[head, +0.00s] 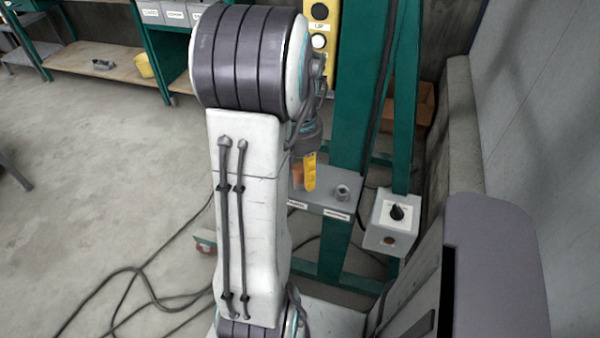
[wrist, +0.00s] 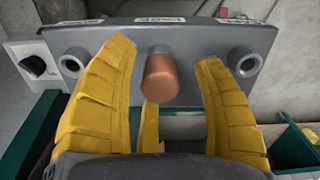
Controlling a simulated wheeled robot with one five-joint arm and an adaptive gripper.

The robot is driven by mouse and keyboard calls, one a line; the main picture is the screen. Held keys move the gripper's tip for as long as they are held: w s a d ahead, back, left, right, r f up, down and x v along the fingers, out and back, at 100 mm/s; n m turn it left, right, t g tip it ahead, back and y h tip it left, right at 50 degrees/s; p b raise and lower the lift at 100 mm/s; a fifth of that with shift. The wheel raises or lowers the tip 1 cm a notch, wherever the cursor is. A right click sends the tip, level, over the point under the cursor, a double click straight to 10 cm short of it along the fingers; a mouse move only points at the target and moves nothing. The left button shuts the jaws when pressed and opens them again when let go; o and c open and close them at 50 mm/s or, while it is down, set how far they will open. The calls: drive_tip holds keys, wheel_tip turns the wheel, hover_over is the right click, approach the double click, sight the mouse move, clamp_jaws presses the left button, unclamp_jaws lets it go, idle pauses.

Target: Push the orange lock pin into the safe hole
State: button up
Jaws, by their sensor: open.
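The orange lock pin (wrist: 160,78) sticks out of the middle of a grey bar (wrist: 110,55) in the wrist view. It stands between two round collars, one at left (wrist: 73,62) and one at right (wrist: 243,62). My gripper (wrist: 168,55) has its yellow fingers spread around the pin, with gaps on both sides. A third finger shows below the pin. In the head view my gripper (head: 309,172) is partly hidden behind my arm, and the pin (head: 297,174) shows beside a yellow finger. Which collar is the safe hole cannot be read from the small labels.
A box with a black knob (head: 397,212) is beside the bar on the green frame (head: 350,130). A yellow button panel (head: 320,40) is above. Cables (head: 130,285) lie on the floor at left. A wall (head: 540,100) stands at right.

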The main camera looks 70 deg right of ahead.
clamp_jaws()
idle(0.4)
drive_tip(key=shift+r, duration=0.15)
